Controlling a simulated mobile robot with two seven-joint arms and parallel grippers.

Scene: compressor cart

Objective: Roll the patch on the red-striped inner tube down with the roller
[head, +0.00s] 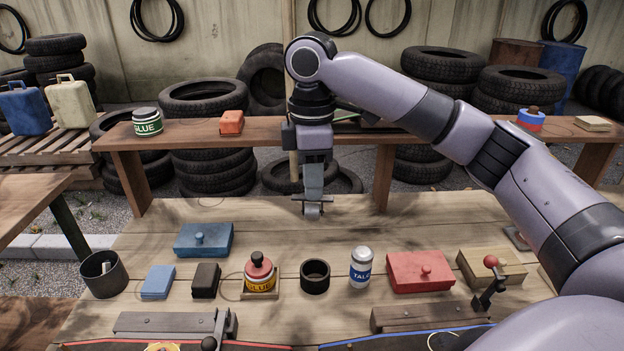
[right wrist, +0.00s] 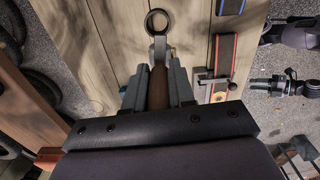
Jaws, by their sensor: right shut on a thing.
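My right gripper (head: 312,180) is shut on the roller and points down above the back middle of the workbench. The roller's metal end (head: 312,209) hangs below the fingers, clear of the bench. In the right wrist view its brown handle (right wrist: 158,88) lies between the fingers. The red-striped inner tube (head: 110,347) shows only partly at the bottom left of the head view, and in the right wrist view (right wrist: 224,52). A yellow piece (head: 161,347) on it is cut off; I cannot tell if it is the patch.
A blue-striped tube (head: 400,338) lies front right. A glue pot (head: 260,275), black cup (head: 315,277), talc bottle (head: 361,268), red box (head: 420,272) and blue box (head: 204,240) stand across the bench. A raised shelf (head: 260,134) runs behind. Bench planks under the roller are clear.

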